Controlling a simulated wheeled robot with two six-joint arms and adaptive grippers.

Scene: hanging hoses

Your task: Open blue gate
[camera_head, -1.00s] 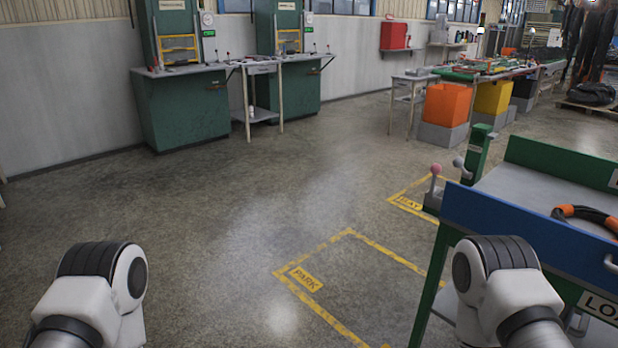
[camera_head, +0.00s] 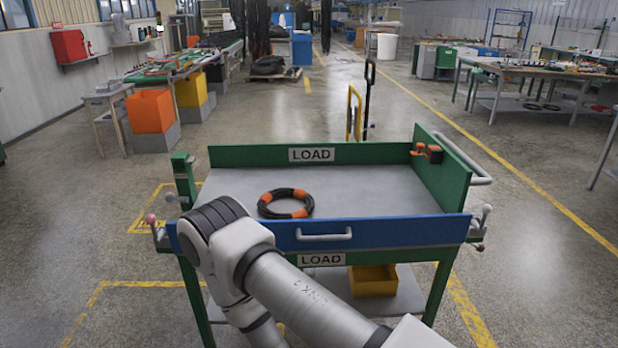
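The blue gate (camera_head: 400,229) forms the near side of a green-framed cart with a grey top. It stands upright and closed across the front, with a light handle (camera_head: 324,236) on its face. A lever with a pink knob (camera_head: 151,220) is at its left end, and levers with pale and red knobs (camera_head: 486,210) are at its right end. My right arm crosses in front of the gate's left part and hides some of it. Neither gripper shows in the view.
A black and orange hose ring (camera_head: 286,204) lies on the cart top (camera_head: 370,198). An orange and black item (camera_head: 427,152) sits at the right wall. A yellow bin (camera_head: 373,281) is on the lower shelf. Floor on the cart's right is clear.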

